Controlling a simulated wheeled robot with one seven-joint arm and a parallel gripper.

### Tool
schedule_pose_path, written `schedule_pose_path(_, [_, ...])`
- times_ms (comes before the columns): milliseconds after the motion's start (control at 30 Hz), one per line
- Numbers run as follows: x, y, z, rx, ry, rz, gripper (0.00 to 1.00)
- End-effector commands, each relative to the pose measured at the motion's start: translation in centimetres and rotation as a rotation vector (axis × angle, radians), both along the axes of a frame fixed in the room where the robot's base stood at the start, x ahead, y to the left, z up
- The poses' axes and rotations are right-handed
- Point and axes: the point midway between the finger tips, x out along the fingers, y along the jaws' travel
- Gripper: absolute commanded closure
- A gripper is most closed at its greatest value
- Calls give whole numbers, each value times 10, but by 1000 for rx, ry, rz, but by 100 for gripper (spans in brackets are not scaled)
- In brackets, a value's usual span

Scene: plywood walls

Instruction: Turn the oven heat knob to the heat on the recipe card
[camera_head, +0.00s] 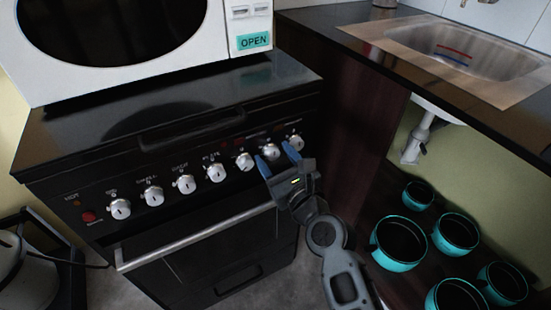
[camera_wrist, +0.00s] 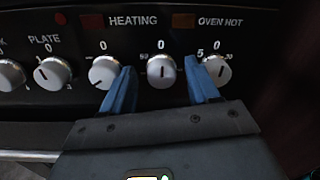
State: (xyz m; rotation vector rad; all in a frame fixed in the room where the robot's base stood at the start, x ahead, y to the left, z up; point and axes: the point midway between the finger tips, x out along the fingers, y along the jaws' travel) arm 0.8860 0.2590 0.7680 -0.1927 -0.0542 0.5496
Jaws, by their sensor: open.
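A row of silver knobs runs along the black oven's front panel. My gripper (camera_head: 277,155) is open at the right part of the row, its two blue fingers pointing at the panel. In the wrist view the fingers of my gripper (camera_wrist: 159,68) stand either side of a knob (camera_wrist: 161,71) with a 0 above it and an upright pointer line. I cannot tell whether they touch it. That knob also shows in the head view (camera_head: 270,150). Neighbouring knobs are at left (camera_wrist: 101,73) and right (camera_wrist: 220,70), partly behind the fingers. No recipe card is visible.
A white microwave (camera_head: 225,45) stands on the oven top (camera_head: 60,125). The oven door handle (camera_head: 195,238) runs below the knobs. At right are a sink (camera_head: 455,50) and several teal pots (camera_head: 398,264) below it. A white appliance (camera_head: 28,280) stands at lower left.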

Motion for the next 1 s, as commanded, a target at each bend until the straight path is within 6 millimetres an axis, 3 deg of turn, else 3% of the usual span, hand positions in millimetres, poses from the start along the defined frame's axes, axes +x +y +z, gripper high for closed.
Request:
schedule_pose_path(100, [0,0,0,0,0,0,41])
schedule_pose_path(667, [-1,0,0,0,0,1,94])
schedule_pose_path(1000, [-1,1,-1,-39,-25,2,96])
